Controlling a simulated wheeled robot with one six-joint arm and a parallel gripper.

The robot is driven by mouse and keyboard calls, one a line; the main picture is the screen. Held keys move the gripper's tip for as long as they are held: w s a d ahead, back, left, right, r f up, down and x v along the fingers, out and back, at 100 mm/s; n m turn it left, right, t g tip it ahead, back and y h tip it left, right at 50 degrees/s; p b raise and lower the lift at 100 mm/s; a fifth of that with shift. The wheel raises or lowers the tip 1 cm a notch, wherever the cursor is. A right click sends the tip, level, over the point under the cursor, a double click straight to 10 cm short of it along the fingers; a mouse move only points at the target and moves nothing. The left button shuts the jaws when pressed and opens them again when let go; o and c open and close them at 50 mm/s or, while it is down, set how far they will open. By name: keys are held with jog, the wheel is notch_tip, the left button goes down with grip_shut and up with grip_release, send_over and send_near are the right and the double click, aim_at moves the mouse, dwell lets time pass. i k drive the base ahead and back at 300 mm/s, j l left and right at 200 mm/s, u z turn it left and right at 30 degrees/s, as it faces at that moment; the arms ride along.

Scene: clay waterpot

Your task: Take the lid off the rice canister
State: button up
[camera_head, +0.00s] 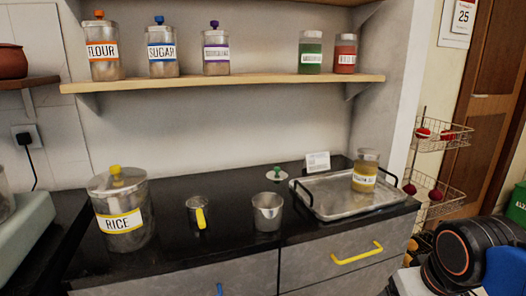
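The rice canister (125,220) stands at the left end of the black counter. It is a large clear canister with a yellow-edged label reading RICE. Its lid (117,180) is on top, grey with a yellow knob (115,170). The canister is upright and nothing touches the lid. My gripper is not in view, so I cannot see whether it is open or shut.
A metal cup with a yellow handle (198,214) and a metal jug (267,212) stand right of the canister. A tray (325,203) holds a labelled jar (365,172). A shelf (230,83) with several canisters runs above. The counter front is clear.

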aim_at(117, 182)
jog(key=u, duration=1.35)
